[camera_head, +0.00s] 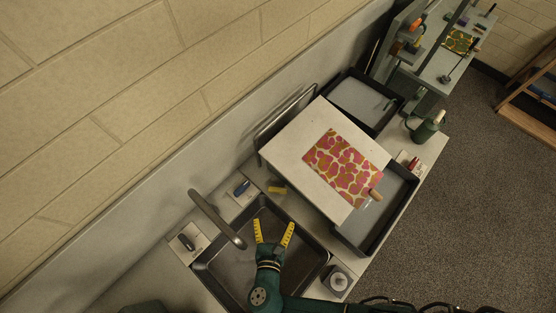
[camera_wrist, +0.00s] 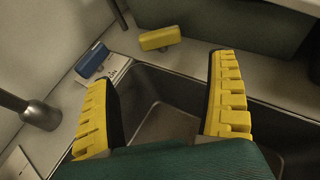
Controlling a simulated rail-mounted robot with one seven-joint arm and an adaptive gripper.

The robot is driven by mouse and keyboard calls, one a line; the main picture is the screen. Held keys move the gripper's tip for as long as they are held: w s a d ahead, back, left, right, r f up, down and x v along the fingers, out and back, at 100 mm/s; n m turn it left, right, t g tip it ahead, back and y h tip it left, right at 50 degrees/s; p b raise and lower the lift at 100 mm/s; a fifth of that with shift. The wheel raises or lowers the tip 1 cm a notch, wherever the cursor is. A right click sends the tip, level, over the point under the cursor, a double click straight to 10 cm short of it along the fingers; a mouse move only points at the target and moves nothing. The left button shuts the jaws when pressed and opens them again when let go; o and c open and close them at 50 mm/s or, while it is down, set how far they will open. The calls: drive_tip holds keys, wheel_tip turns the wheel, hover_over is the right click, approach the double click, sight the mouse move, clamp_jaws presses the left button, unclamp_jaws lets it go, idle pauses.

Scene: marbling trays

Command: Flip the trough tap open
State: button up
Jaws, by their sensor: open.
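A grey curved spout (camera_head: 215,218) arches over the dark trough (camera_head: 205,276) in the head view. A small blue lever-like piece (camera_head: 242,187) sits on a pale labelled plate behind the trough; the wrist view also shows it (camera_wrist: 92,60) at upper left. A dark piece (camera_head: 187,241) sits on another pale plate left of the spout. I cannot tell for sure which piece is the tap's handle. My gripper (camera_head: 273,224) is over the trough with yellow fingers spread and nothing between them. In the wrist view, my gripper (camera_wrist: 162,72) points toward the trough's back rim, apart from the blue piece.
A yellow block (camera_head: 277,188) lies on the ledge right of the blue piece. A white board (camera_head: 290,135) with a pink-patterned sheet (camera_head: 343,165) stands right of the trough. A square item with a round top (camera_head: 338,281) sits at the trough's right. The wall runs close behind.

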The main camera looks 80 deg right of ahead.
sight(277, 192)
drive_tip(key=b+x, duration=0.3)
drive_tip(key=x, duration=0.1)
drive_tip(key=b+x, duration=0.2)
drive_tip(key=x, duration=0.2)
drive_tip(key=b+x, duration=0.3)
drive_tip(key=x, duration=0.2)
drive_tip(key=shift+w+f+b, duration=0.1)
drive_tip(key=shift+f+b, duration=0.2)
drive_tip(key=shift+b, duration=0.05)
drive_tip(key=shift+w+d, duration=0.1)
drive_tip(key=shift+d, duration=0.45)
drive_tip(key=shift+c, duration=0.3)
drive_tip(key=c, duration=0.9)
